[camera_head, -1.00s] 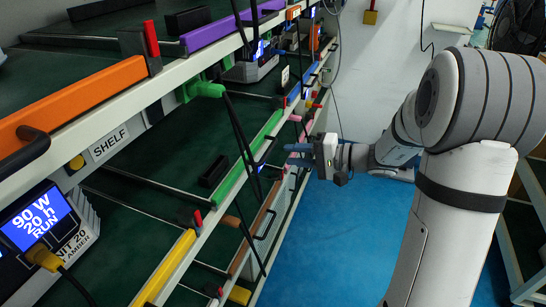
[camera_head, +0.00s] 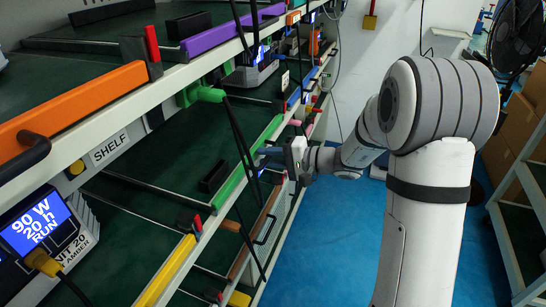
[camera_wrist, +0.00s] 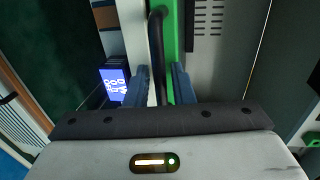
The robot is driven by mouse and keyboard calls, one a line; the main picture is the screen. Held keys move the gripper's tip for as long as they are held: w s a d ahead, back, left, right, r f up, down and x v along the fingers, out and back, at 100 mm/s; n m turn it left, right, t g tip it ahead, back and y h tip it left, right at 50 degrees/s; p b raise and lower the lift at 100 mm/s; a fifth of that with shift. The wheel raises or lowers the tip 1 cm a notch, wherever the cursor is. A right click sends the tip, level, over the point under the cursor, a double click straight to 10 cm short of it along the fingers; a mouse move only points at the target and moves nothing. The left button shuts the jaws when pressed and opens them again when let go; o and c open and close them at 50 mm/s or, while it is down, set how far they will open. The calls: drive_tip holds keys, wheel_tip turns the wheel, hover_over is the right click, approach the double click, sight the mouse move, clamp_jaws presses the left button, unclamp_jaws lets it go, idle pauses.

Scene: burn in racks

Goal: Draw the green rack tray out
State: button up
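The green rack tray has a long green front bar (camera_head: 234,182) along the rack's middle level. In the wrist view its green front (camera_wrist: 172,35) stands upright in the picture with a black handle (camera_wrist: 156,50) beside it. My gripper (camera_head: 262,153) is at the rack, close to the far part of the green bar. In the wrist view its two blue fingers (camera_wrist: 164,86) are apart, with the handle between them. A gap shows between fingers and handle, so I see no grip on it. My gripper hides part of the tray's far end.
Black cables (camera_head: 240,140) hang in front of the rack.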

clamp_jaws()
